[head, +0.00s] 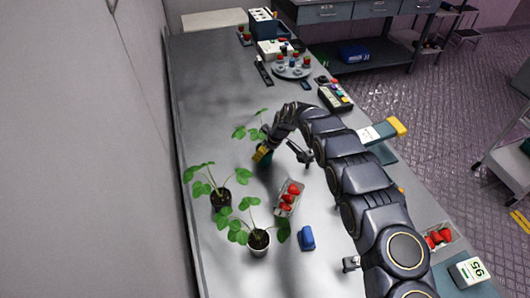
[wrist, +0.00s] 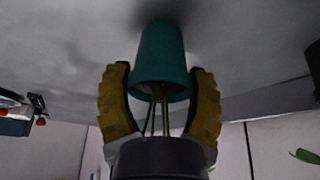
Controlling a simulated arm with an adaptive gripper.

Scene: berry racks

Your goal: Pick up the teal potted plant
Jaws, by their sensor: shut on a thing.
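The teal potted plant shows in the wrist view as a teal pot (wrist: 162,55) with thin green stems (wrist: 160,110) running towards my palm. My gripper (wrist: 160,75) has a yellow-padded finger on each side of the pot and is shut on it. A dark shadow lies on the grey surface close to the pot's base; I cannot tell whether the pot touches it. In the head view my gripper (head: 263,156) is over the table's left middle and mostly hides the pot. Green leaves (head: 240,132) of the plant show around my wrist.
A clear punnet of red berries (head: 288,200) and a blue object (head: 307,238) are close by. The grey table (head: 215,85) is clear beyond, along the left wall.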

